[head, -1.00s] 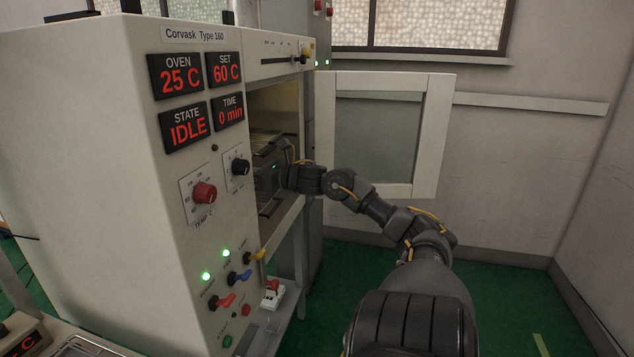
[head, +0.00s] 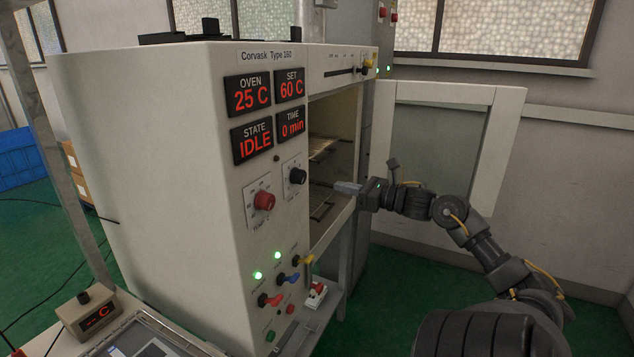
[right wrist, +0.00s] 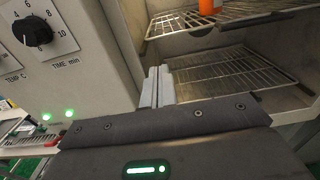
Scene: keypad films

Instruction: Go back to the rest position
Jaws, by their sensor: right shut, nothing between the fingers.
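My right gripper (head: 348,187) is shut and empty, at the open front of the oven (head: 150,140). It also shows in the right wrist view (right wrist: 157,86), with its pale fingers together and pointing toward the chamber. The right arm reaches in from the lower right. The oven door (head: 435,150) stands open to the right, behind the arm. My left gripper is not in view.
Inside are an upper wire rack (right wrist: 228,16) and a lower one (right wrist: 235,75). An orange object (right wrist: 210,6), cut off by the frame, stands on the upper rack. Knobs and switches (head: 290,278) jut from the oven front. A bench instrument (head: 88,312) sits lower left.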

